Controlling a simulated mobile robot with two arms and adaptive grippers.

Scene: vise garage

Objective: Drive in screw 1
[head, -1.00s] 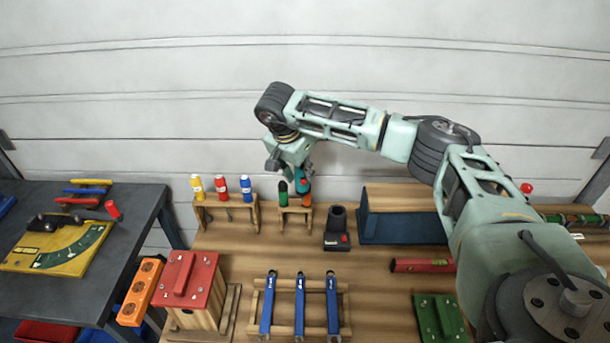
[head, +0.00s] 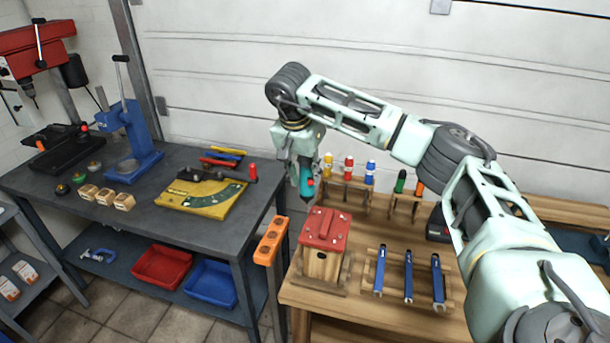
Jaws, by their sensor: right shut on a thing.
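My right gripper (head: 305,168) is shut on a teal power screwdriver (head: 307,182). It holds the driver roughly upright with its dark tip down, in the picture just above the back left of the red lid (head: 312,238). Whether the tip touches the lid cannot be told. The lid, with a raised red bar on it, sits on a wooden box (head: 318,266) at the left end of the wooden bench. Small pale spots show on the lid; screw 1 cannot be made out for certain. My left gripper is out of view.
An orange block with holes (head: 269,243) stands left of the box. Blue bars (head: 408,276) lie on a wooden rack to the right. Behind are coloured bottles (head: 348,167) and a stand with green (head: 400,181) and orange handles. A grey table (head: 215,233) stands left.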

